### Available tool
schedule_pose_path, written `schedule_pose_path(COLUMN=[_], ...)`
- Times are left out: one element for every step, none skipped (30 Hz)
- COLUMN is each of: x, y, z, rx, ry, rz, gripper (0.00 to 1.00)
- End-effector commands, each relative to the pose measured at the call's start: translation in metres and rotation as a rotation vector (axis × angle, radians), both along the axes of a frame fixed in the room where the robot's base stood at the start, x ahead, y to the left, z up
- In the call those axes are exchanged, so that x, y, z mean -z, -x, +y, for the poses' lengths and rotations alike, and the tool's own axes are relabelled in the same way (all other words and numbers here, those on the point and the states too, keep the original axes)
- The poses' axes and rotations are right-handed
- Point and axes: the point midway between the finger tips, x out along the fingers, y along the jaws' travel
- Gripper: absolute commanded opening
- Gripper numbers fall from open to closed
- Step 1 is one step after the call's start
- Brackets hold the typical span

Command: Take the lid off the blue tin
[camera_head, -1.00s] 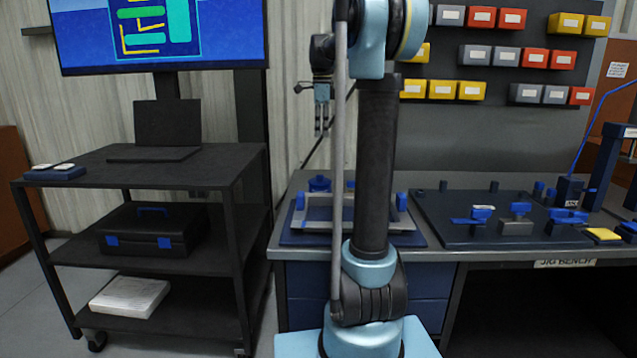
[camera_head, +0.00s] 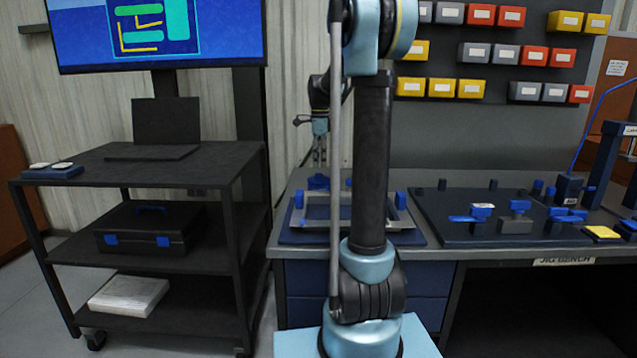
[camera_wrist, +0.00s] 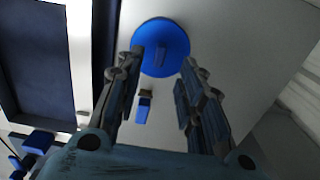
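The blue tin (camera_head: 318,183) stands at the back left of the bench. In the wrist view its round blue lid (camera_wrist: 177,34) shows from above, with a narrow raised handle across its middle. My gripper (camera_head: 317,158) is above the tin in the head view, pointing down. In the wrist view my gripper (camera_wrist: 163,58) is open, its two fingers apart with the lid's handle between their tips in the picture. Nothing is held. The tin's side is hidden in the wrist view.
A grey frame (camera_head: 318,224) on a blue mat lies just in front of the tin. A dark board (camera_head: 460,235) with blue clamps fills the bench to the right. A black cart (camera_head: 225,165) stands left. The wall is close behind the tin.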

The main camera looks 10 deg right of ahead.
Motion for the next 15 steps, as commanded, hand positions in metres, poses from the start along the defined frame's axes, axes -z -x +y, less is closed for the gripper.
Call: schedule_pose_path(x=[0.002, 0.004, 0.008, 0.011, 0.014, 0.020, 0.025, 0.029, 0.034, 0.038, 0.041, 0.045, 0.048, 0.049, 0.051], y=[0.000, 0.000, 0.000, -0.001, -0.001, -0.001, -0.001, -0.001, -0.001, -0.001, -0.001, -0.001, -0.001, -0.001, -0.001], z=[0.000, 0.000, 0.001, 0.001, 0.002, 0.002, 0.003, 0.003, 0.004, 0.003, 0.003, 0.003, 0.003, 0.003, 0.003], rx=[0.000, 0.000, 0.000, 0.000, 0.000, -0.001, -0.001, -0.001, -0.001, 0.000, 0.000, 0.000, 0.000, 0.000, 0.000], ry=[0.000, 0.000, 0.000, 0.000, 0.000, 0.000, 0.000, 0.000, 0.000, 0.000, 0.000, 0.000, 0.000, 0.000, 0.000], rz=[0.000, 0.000, 0.000, 0.000, 0.000, 0.000, 0.000, 0.000, 0.000, 0.000, 0.000, 0.000, 0.000, 0.000, 0.000], gripper=[0.35, 0.35, 0.35, 0.35, 0.35, 0.35, 0.35, 0.35, 0.35, 0.35, 0.35, 0.35, 0.35, 0.35, 0.35])
